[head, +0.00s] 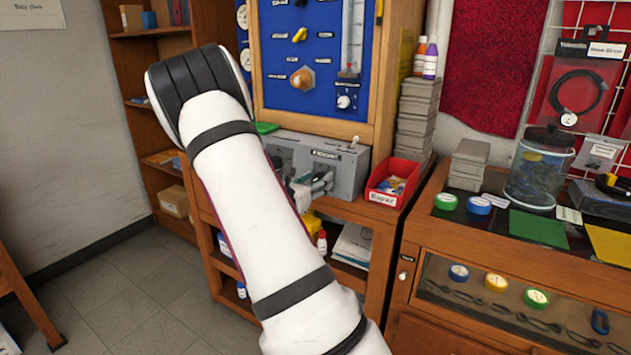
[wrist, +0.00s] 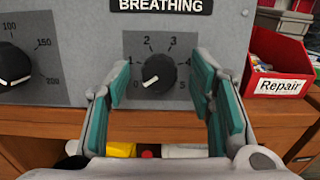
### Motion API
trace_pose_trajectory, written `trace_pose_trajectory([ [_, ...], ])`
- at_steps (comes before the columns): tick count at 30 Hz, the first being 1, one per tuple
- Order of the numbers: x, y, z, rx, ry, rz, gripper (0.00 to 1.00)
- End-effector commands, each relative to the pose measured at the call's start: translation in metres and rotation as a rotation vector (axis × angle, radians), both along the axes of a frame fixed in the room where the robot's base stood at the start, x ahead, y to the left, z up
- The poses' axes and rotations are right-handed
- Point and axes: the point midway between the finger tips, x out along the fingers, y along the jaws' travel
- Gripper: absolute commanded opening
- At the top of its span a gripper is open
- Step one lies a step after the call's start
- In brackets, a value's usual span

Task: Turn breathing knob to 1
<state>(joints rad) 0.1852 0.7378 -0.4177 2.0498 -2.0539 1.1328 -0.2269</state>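The breathing knob (wrist: 158,72) is a black round knob on the grey panel (wrist: 85,75), under a BREATHING label (wrist: 161,5). My gripper (wrist: 162,84) is open, with one teal-padded finger to each side of the knob in the wrist view. I see no contact with it. In the head view my gripper (head: 318,183) is at the front of the grey box (head: 347,172), partly hidden by my arm.
Another black knob (wrist: 12,65), with marks 100 to 200, is on the left of the panel. A red Repair bin (wrist: 277,68) stands to the right. A wooden shelf edge (wrist: 165,128) runs below the panel, with bottles under it.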

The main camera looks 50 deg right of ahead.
Motion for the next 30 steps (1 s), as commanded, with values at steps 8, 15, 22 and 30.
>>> trace_pose_trajectory([
  [8, -0.0001, 0.0003, -0.0001, 0.0, 0.0, 0.0, 0.01],
  [15, 0.0002, 0.0003, -0.0002, 0.002, -0.025, -0.005, 0.01],
  [22, 0.001, 0.0005, -0.0004, 0.01, -0.133, -0.027, 0.01],
  [30, 0.0017, 0.0003, -0.0007, 0.027, -0.357, -0.073, 0.01],
])
